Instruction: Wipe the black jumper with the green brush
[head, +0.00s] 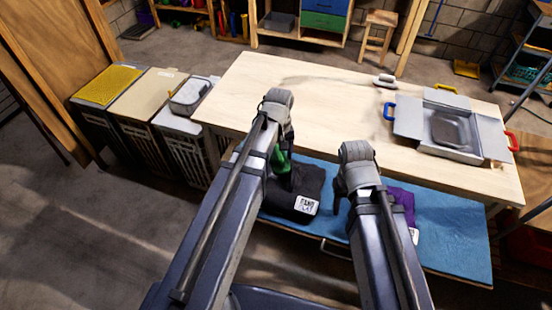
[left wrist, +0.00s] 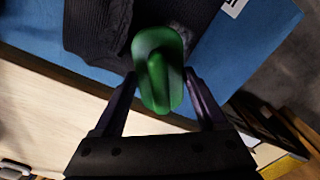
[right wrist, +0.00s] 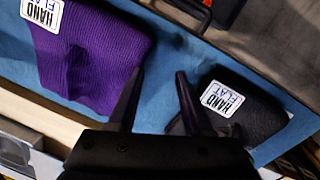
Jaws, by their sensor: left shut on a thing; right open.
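The black jumper (head: 297,198) lies folded on the blue mat, with a white label at its near right corner. It also shows in the left wrist view (left wrist: 95,28) and the right wrist view (right wrist: 258,112). My left gripper (left wrist: 160,76) is shut on the green brush (left wrist: 157,62). The brush (head: 281,163) is over the far left part of the jumper; I cannot tell whether it touches. My right gripper (right wrist: 160,74) is open and empty above the blue mat, between the black jumper and a purple garment.
The purple garment (head: 404,203) lies on the blue mat (head: 455,240), right of the black jumper. Hampers (head: 140,95) stand at the left.

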